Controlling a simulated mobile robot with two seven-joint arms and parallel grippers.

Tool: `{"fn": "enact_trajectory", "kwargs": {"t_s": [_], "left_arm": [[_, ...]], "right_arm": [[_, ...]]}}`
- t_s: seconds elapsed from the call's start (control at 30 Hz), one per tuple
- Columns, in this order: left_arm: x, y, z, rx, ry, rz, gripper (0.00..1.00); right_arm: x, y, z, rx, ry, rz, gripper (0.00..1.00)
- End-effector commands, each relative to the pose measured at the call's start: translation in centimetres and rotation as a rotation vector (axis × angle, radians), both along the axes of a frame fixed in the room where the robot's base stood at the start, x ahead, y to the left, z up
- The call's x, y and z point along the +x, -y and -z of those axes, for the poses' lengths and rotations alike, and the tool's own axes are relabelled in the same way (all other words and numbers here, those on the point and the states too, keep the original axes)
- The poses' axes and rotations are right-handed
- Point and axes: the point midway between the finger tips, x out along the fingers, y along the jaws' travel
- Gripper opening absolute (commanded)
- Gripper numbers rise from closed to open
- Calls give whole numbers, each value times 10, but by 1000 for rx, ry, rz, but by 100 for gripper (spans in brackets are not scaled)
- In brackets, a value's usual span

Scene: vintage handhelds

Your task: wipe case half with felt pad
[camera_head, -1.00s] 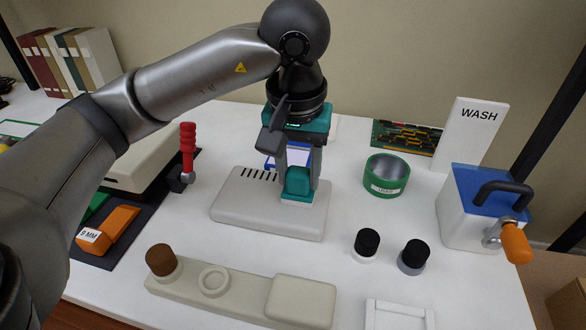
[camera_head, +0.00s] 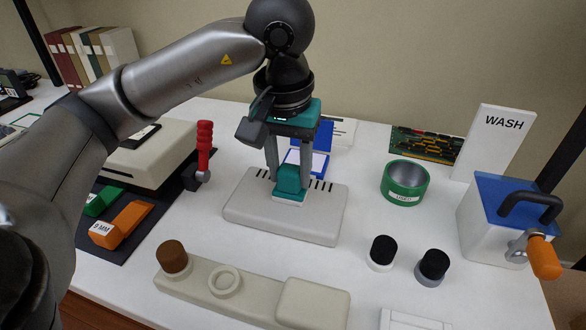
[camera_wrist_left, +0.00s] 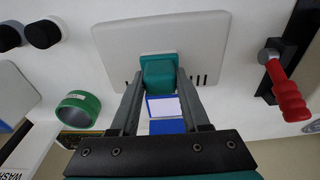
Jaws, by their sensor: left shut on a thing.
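The case half (camera_head: 285,225) is a pale grey, rounded slab with a row of dark slots along its far side, lying flat on the white table. My left gripper (camera_head: 290,180) points down over it, its fingers shut on the teal grip of the felt pad (camera_head: 289,195). The pad's pale underside appears to rest on the case's top, near the middle of the slot row. In the left wrist view the teal pad (camera_wrist_left: 158,71) sits between the fingertips against the case half (camera_wrist_left: 205,45). The pad hides part of the slots. My right gripper is not in view.
A beige tray (camera_head: 255,292) with a brown-topped piece lies in front. Two black-capped jars (camera_head: 382,252) and a green-rimmed tin (camera_head: 405,182) stand right. A blue-lidded box (camera_head: 500,220) stands far right. A red-handled tool (camera_head: 204,150) and orange block (camera_head: 122,225) are left.

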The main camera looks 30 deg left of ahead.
Motion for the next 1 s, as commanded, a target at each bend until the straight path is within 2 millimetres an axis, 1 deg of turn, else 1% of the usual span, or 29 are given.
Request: {"fn": "enact_trajectory", "kwargs": {"t_s": [0.13,0.5,0.63,0.87,1.0], "left_arm": [[1,5,1,2,-5,2,0],[9,36,-2,0,0,1,0],[10,39,-2,0,1,0,0],[10,39,-2,0,1,-1,0],[9,35,-1,0,2,-3,0]], "right_arm": [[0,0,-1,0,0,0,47],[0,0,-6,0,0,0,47],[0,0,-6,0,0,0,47],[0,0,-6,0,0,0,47],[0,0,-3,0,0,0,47]]}}
